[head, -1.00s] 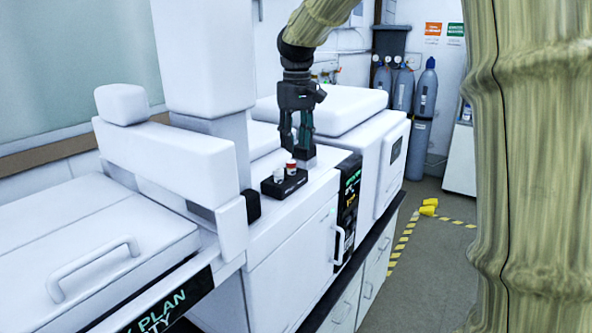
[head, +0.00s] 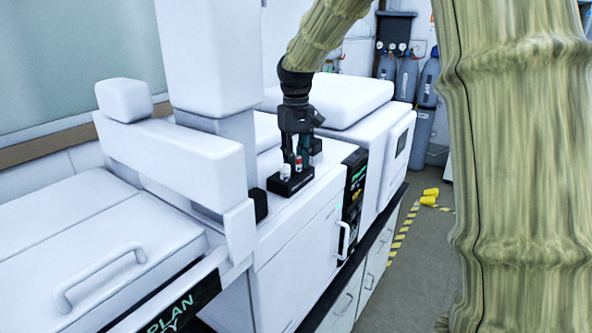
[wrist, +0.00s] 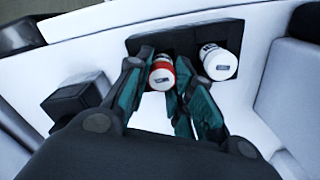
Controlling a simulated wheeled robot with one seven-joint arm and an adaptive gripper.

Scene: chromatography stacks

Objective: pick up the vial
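A vial with a red band and white top (wrist: 162,76) stands in a small black rack (wrist: 150,42) on the white machine's top. It also shows in the head view (head: 298,165). A second vial with a white cap (wrist: 219,64) stands just right of it in the wrist view and left of it in the head view (head: 286,171). My gripper (wrist: 166,80) is lowered with one teal-padded finger on each side of the red-banded vial. The fingers look open, with little gap to the vial. Whether either finger touches it is unclear.
A white instrument column and arm (head: 210,60) stand left of the rack. A dark block (wrist: 70,98) sits on the machine top near my gripper. A lidded white unit (head: 340,105) stands beyond. The front ledge is clear.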

